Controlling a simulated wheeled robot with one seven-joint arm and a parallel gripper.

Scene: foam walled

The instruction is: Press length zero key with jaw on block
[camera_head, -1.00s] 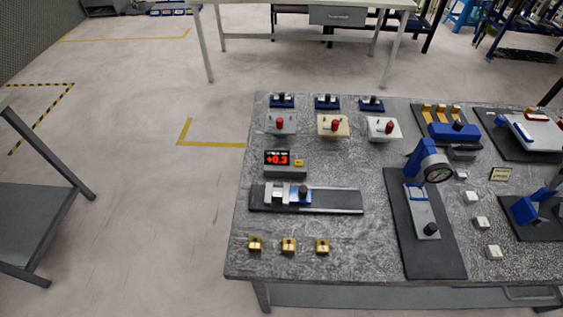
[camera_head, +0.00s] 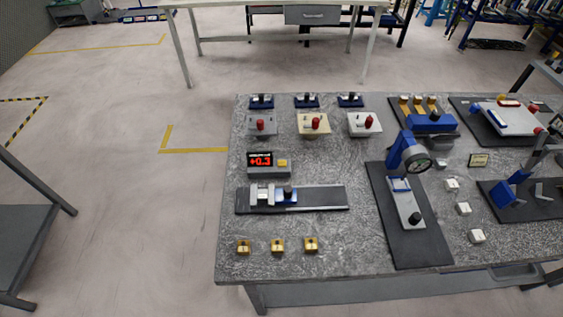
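The length gauge stands at the left of the workbench. Its readout box (camera_head: 267,164) shows red digits that read about +0.3. A small yellow key (camera_head: 282,163) sits to the right of the digits on that box. In front of it lies a dark rail (camera_head: 320,197) with a silver block (camera_head: 262,195) near its left end. My gripper is not in view.
Several brass blocks (camera_head: 278,245) line the front of the workbench (camera_head: 330,262). A dial gauge stand (camera_head: 409,200) on a dark mat is right of the rail. Fixtures with red knobs (camera_head: 314,123) stand behind the readout.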

